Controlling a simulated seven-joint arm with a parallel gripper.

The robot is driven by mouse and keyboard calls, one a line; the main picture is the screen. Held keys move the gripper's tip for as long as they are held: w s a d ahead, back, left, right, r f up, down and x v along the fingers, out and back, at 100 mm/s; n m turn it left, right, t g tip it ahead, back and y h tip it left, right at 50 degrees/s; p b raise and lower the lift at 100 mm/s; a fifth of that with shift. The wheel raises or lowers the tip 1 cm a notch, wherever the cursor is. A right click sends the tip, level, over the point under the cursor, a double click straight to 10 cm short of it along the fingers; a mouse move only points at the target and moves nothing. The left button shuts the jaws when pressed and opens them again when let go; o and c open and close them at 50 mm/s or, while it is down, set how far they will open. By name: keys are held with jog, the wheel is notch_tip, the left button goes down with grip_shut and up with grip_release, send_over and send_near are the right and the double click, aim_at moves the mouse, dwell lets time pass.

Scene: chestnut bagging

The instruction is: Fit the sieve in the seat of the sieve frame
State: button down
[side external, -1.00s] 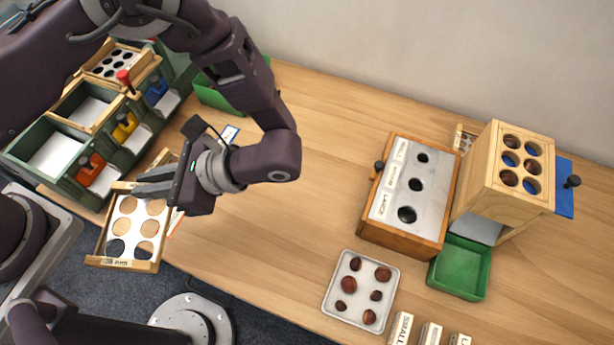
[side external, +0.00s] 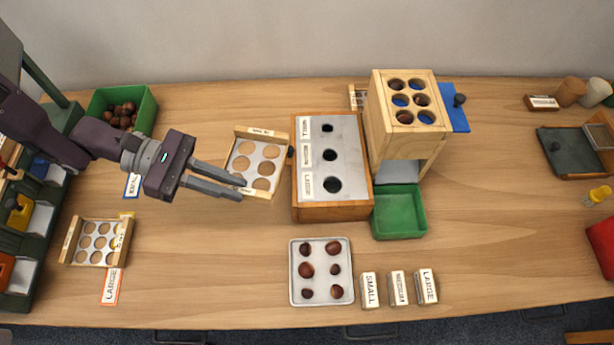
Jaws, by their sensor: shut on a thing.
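A light wooden sieve (side external: 255,160) with a white plate and several large round holes is at the end of my gripper (side external: 240,191). My fingers are shut on its lower-left edge. The sieve looks slightly tilted, beside the left edge of the wooden box with the three-hole grey plate; I cannot tell how high it is above the table.
Another sieve (side external: 97,242), with smaller holes, lies at left near a LARGE card (side external: 111,286). The three-hole box (side external: 350,205), a tall wooden dispenser (side external: 405,140), a green tray (side external: 398,212) and a chestnut tray (side external: 321,297) stand to the right.

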aim_at(239, 206)
jog(key=w+f+n+t, duration=0.1)
jog(key=w+a+f+n+t, duration=0.1)
jog(key=w+f+t, duration=0.1)
jog(key=shift+w+a+f+n, duration=0.15)
jog(key=shift+w+a+n, duration=0.2)
jog(key=shift+n, duration=0.05)
notch_tip(239, 206, down, 10)
jog(key=shift+r, duration=0.1)
jog(key=shift+f, duration=0.2)
jog(key=c, duration=1.5)
grip_release()
jog(key=shift+o, duration=0.2)
